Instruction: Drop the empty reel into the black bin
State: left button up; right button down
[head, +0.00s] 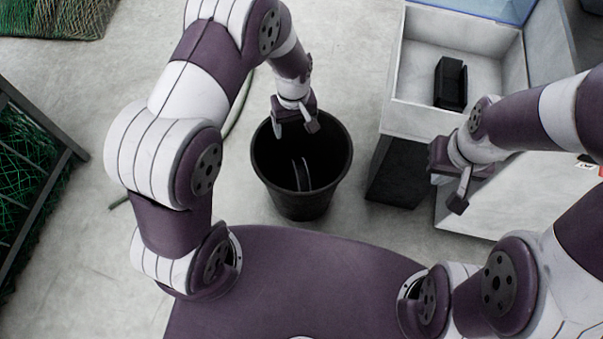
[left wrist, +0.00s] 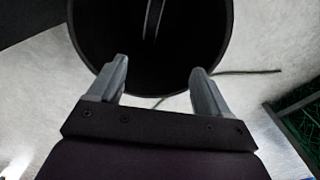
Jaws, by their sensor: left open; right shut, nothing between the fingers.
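The black bin (head: 302,200) stands on the floor just beyond my base; its dark opening also fills the top of the left wrist view (left wrist: 205,40). A dark reel (head: 302,175) with a thin pale rim lies inside the bin, standing on edge, and its edge shows in the left wrist view (left wrist: 152,18). My left gripper (head: 296,126) is over the far rim of the bin, open and empty, apart from the reel. My right gripper (head: 455,190) is at the right, beside the pale cabinet, shut and holding nothing.
A pale open box (head: 410,75) at the upper right holds a black object (head: 450,83). Green netting (head: 25,150) lies behind a dark metal frame at the left, and more netting (head: 55,15) is at the upper left. A thin cord lies near the bin. The floor left of the bin is mostly clear.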

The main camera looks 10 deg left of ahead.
pick_arm(q)
notch_tip(320, 180, up, 7)
jog(key=p, duration=0.1)
jog(key=shift+f+p, duration=0.2)
jog(key=shift+p, duration=0.2)
pick_arm(e)
notch_tip(320, 180, up, 3)
jog(key=shift+f, duration=0.1)
